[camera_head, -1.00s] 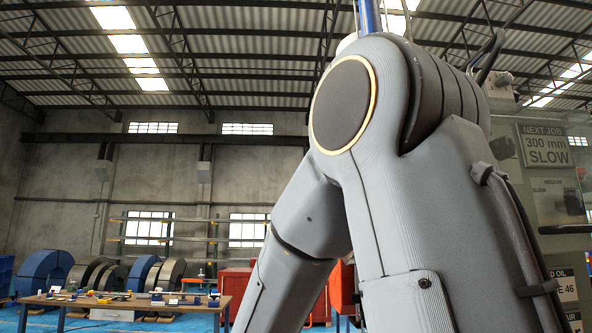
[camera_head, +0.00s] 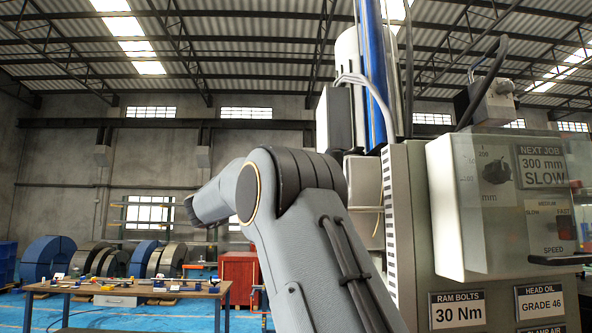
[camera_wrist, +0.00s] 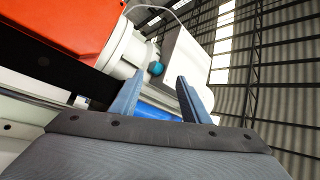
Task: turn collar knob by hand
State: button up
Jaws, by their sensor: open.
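In the wrist view, my gripper (camera_wrist: 160,78) is open, and nothing shows between its two blue-grey fingers. A small teal knob (camera_wrist: 155,68) sits on a white cylindrical part just past the fingertips, apparently not held. In the head view, a black dial knob (camera_head: 497,171) is on a clear-fronted panel marked in mm, with 100 and 200 readable. I cannot tell which of the two is the collar knob. The gripper itself does not show in the head view.
A wooden workbench (camera_head: 125,289) with small items is at lower left. An orange-red body (camera_wrist: 60,30) fills the wrist view's upper left.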

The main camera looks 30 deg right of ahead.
jog(key=s+m+g+y+p, duration=0.2)
jog(key=s+m+g+y, duration=0.3)
jog(key=s+m+g, duration=0.6)
jog(key=s+d+n+b, duration=0.1)
jog(key=s+d+b, duration=0.2)
jog(key=d, duration=0.5)
jog(key=shift+s+r+b, duration=0.15)
jog(key=shift+s+b, duration=0.05)
jog(key=shift+b, duration=0.3)
jog(key=shift+d, duration=0.1)
jog(key=c, duration=0.8)
